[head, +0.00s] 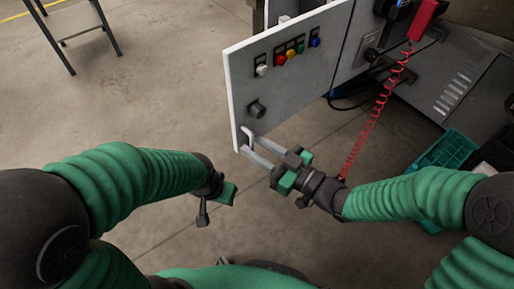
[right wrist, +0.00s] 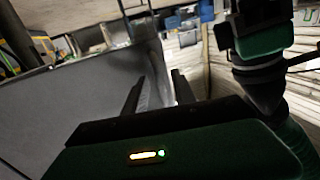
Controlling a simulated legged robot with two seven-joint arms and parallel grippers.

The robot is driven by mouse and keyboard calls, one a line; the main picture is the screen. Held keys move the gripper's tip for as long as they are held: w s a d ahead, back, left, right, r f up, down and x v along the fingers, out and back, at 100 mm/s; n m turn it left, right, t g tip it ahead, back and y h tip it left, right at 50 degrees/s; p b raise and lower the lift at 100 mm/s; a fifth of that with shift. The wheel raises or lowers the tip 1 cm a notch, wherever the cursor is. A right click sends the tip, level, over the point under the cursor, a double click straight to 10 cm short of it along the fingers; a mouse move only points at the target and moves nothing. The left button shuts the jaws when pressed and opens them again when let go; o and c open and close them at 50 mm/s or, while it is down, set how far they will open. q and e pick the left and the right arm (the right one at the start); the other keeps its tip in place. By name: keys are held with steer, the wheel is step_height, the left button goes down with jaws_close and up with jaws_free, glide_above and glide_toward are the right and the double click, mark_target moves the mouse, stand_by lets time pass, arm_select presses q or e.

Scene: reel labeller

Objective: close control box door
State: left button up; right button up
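The control box door (head: 288,92) stands swung open in the head view, a grey panel with a pale edge. Its face carries several coloured buttons, a dark knob and a light handle (head: 247,134) near the lower corner. My right gripper (head: 255,147) is at that corner, its two fingers spread and pointing at the handle; I cannot tell whether they touch it. In the right wrist view the fingers (right wrist: 160,88) are apart beside a grey panel, with nothing clearly held between them. My left gripper (head: 212,205) is left of and below the door, apart from it; its finger opening is unclear.
A red coiled cable (head: 372,125) hangs to the right of the door, near my right arm. A green crate (head: 443,155) stands on the floor at the right. A metal table (head: 80,25) is at the upper left. The floor left of the door is clear.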

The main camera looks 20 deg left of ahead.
steer(key=shift+d, duration=0.1)
jaws_close()
stand_by(1.2)
